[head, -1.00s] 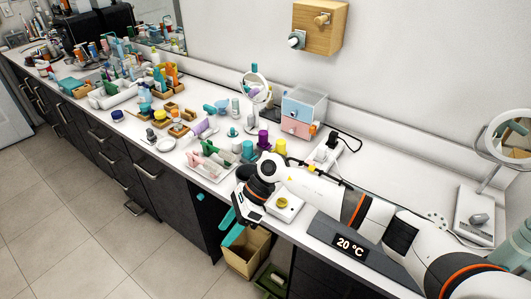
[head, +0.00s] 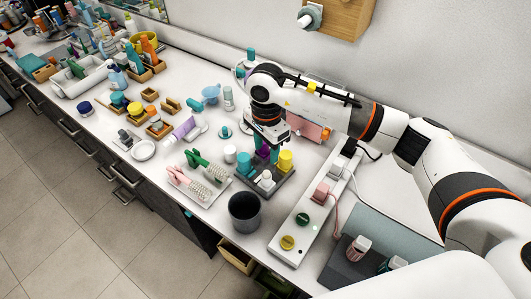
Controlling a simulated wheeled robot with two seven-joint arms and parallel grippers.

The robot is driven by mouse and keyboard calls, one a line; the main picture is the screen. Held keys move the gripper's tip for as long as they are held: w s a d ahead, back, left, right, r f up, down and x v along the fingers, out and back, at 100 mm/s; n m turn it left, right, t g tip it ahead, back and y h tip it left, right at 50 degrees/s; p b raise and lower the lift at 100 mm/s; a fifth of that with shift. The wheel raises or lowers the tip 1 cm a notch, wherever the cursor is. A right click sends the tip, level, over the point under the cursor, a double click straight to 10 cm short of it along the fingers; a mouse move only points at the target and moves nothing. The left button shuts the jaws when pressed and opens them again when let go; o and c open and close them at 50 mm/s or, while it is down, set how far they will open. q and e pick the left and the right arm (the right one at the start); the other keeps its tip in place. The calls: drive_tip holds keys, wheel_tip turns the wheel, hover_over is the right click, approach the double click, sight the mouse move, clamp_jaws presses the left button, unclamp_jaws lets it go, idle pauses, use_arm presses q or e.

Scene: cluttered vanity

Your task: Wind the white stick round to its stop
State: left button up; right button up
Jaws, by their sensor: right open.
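A short white stick (head: 266,179) stands at the front of a dark grey block (head: 285,189) on the counter. A yellow stick (head: 286,160) stands at the block's right, and a teal one (head: 244,163) is at its left. My right gripper (head: 268,153) points down over the block with its teal fingers apart, just behind the white stick in the picture. A purple stick (head: 262,151) shows beside the fingers and is partly hidden. I cannot tell whether the fingers touch any stick. My left gripper is not in view.
A black cup (head: 244,212) stands in front of the block at the counter edge. A white power strip (head: 295,238) with plugs lies to the right. A tray of brushes (head: 198,184) and a purple tube (head: 185,129) lie left. A pink drawer box (head: 306,127) is behind.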

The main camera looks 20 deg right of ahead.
sight(266, 172)
drive_tip(key=shift+s+f, duration=0.15)
drive_tip(key=shift+f, duration=0.2)
drive_tip(key=f, duration=0.1)
drive_tip(key=s+f+p, duration=0.1)
drive_tip(key=f+p, duration=0.1)
drive_tip(key=f, duration=0.1)
drive_tip(key=shift+s+a, duration=0.25)
drive_tip(key=f, duration=0.3)
drive_tip(key=shift+w+d+f+p, duration=0.1)
drive_tip(key=shift+w+f+p, duration=0.25)
drive_tip(key=shift+w+p, duration=0.05)
wheel_tip(266, 172, down, 2)
drive_tip(key=shift+f, duration=0.5)
drive_tip(key=c, duration=1)
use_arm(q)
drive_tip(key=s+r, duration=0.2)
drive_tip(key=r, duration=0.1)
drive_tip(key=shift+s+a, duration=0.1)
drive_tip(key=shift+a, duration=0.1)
